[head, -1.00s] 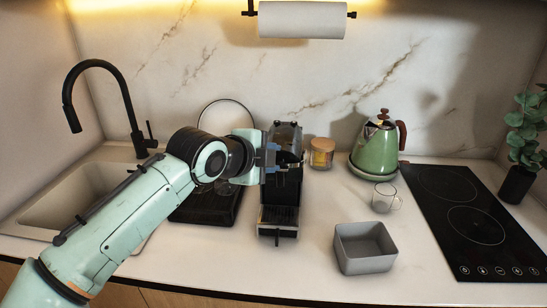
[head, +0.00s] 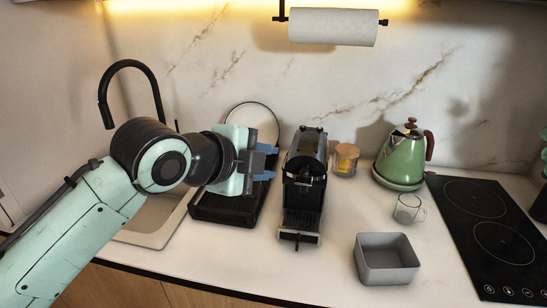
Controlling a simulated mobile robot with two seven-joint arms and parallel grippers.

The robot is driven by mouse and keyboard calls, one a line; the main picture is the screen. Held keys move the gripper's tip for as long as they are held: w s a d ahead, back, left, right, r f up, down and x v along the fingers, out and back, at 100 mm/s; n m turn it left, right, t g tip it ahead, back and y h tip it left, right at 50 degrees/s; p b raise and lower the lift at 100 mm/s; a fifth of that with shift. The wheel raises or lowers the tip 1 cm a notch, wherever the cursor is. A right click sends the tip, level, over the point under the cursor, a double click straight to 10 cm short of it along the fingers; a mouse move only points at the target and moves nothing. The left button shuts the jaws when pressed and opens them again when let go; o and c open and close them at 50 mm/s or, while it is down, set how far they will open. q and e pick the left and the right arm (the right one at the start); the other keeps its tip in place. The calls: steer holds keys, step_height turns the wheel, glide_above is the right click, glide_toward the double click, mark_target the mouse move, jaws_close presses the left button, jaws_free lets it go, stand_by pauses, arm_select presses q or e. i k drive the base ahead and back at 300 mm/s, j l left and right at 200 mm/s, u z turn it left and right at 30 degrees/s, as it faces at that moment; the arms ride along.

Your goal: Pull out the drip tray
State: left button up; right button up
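The black coffee machine (head: 306,166) stands upright on the white counter in the head view. Its drip tray (head: 299,228) sits low at its front, with a dark grille on top and a pale front edge. My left gripper (head: 270,162) is to the left of the machine's upper body, apart from it. Its two blue-tipped fingers point right with a gap between them, and nothing shows between them. My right gripper is not in view.
A grey square bin (head: 386,259) stands right of the drip tray. A black dish rack (head: 225,208) is below my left gripper. The counter before the tray is clear.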

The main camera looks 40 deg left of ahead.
mark_target(297, 224)
steer(key=k, duration=1)
